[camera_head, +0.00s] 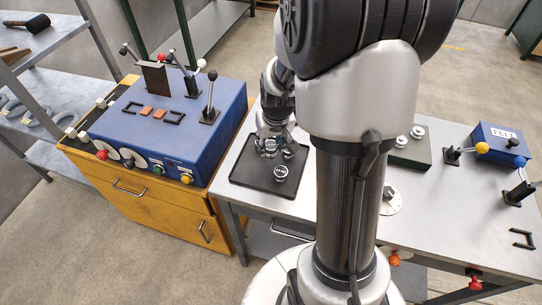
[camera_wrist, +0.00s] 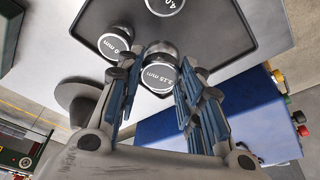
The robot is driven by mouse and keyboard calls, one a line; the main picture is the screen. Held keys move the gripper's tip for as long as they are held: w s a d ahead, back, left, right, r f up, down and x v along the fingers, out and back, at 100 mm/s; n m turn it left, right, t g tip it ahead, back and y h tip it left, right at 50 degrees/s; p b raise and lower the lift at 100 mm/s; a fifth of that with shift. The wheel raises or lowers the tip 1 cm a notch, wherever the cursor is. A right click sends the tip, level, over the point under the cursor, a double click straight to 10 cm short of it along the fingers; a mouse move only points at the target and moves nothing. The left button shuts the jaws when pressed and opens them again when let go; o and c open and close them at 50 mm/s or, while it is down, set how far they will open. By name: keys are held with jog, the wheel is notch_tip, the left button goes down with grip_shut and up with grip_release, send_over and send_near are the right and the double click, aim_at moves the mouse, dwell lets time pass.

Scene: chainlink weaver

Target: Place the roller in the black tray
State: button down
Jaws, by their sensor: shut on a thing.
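The black tray (camera_head: 247,172) lies flat on the metal table, left of my arm. My gripper (camera_head: 272,148) is low over the tray's far part. In the wrist view, my gripper (camera_wrist: 163,72) is shut on a silver roller (camera_wrist: 158,77) with a dark end face marked "3.15 mm". The held roller is over or in the tray (camera_wrist: 215,32); I cannot tell whether it touches the bottom. Two other rollers are in the tray: one marked "4.0" (camera_wrist: 165,5) and one with a partly readable mm label (camera_wrist: 114,46). A roller (camera_head: 281,172) shows near the tray's middle.
A blue control box (camera_head: 165,125) with levers stands on a yellow cabinet (camera_head: 135,188), close left of the tray. A dark green block (camera_head: 412,152) with silver knobs and a round metal plate (camera_head: 390,203) lie right of my arm. A blue feed box (camera_head: 497,142) stands farther right.

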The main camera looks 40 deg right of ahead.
aim_at(271, 153)
jog(key=shift+f+b, duration=0.75)
jog(key=shift+f, duration=1.5)
jog(key=shift+f, duration=0.15)
jog(key=c, duration=1.4)
grip_release()
jog(key=shift+o, duration=0.2)
jog(key=p+v, duration=0.4)
jog(key=v, duration=0.8)
jog(key=s+a+r+n+t+y, duration=0.1)
jog(key=s+a+r+n, duration=0.2)
jog(key=s+a+r, duration=1)
jog(key=s+a, duration=0.2)
jog(key=s, duration=0.1)
jog(key=shift+a+r+n+t, duration=0.15)
jog(key=shift+a+n+t, duration=0.15)
jog(key=shift+a+t, duration=0.1)
